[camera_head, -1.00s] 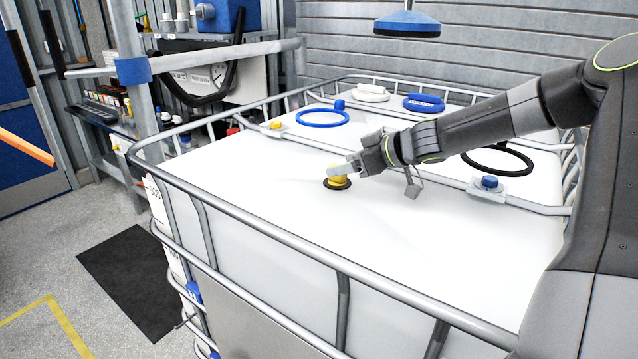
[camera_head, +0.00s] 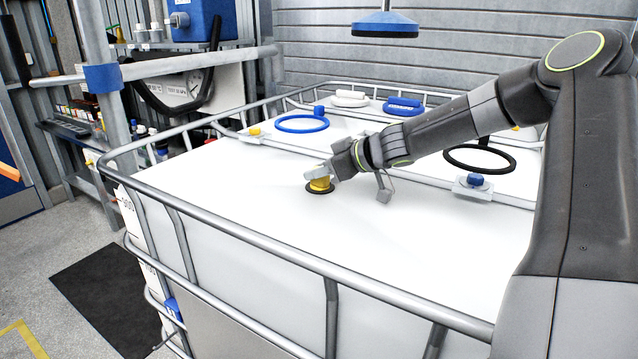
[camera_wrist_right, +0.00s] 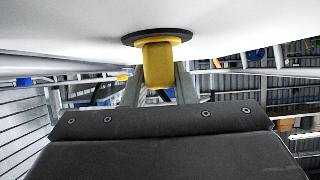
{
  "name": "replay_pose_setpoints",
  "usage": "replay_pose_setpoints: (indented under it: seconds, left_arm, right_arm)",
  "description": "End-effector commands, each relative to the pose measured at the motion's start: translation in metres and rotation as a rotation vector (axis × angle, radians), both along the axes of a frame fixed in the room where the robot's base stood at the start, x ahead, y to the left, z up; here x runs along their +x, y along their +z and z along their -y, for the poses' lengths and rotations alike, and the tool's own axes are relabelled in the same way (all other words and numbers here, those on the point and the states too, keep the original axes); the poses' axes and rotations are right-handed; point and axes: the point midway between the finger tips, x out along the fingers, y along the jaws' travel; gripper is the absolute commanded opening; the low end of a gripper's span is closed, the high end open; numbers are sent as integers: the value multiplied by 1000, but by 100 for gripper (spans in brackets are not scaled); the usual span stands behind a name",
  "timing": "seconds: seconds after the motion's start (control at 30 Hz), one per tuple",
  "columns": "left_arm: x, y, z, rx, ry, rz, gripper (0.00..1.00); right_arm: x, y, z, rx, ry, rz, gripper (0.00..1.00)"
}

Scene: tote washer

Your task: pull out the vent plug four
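The yellow vent plug (camera_head: 320,185) stands upright in a black ring on the white tote top (camera_head: 250,195); no number is readable on it. My right gripper (camera_head: 316,173) reaches it from the right, low over the top, and partly covers the plug's upper part. In the right wrist view the plug (camera_wrist_right: 158,66) hangs between my right gripper's two fingers (camera_wrist_right: 160,85), which lie along both sides with no clear gap. The black flange (camera_wrist_right: 157,38) sits against the white surface. My left gripper is not in view.
A tubular metal cage rail (camera_head: 300,262) surrounds the tote top. A blue ring (camera_head: 302,124), a black ring (camera_head: 480,158) and a blue knob (camera_head: 475,180) lie farther back. A blue round fixture (camera_head: 385,24) hangs above. The top left of the plug is clear.

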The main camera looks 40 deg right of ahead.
Motion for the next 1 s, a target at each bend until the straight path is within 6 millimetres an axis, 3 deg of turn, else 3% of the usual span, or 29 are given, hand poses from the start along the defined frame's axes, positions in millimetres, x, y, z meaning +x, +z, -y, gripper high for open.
replay_pose_setpoints:
  seconds: [0.03, 0.17, 0.57, 1.0]
  left_arm:
    - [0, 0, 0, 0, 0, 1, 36]
    - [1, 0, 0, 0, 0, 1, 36]
    - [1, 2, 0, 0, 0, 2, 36]
    - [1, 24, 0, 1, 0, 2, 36]
  right_arm:
    - [0, 0, 0, 0, 0, 0, 18]
    - [0, 0, 0, 0, 0, 0, 1]
    - [0, 1, 0, 0, 0, 0, 1]
    - [0, 24, 0, 0, 0, 0, 1]
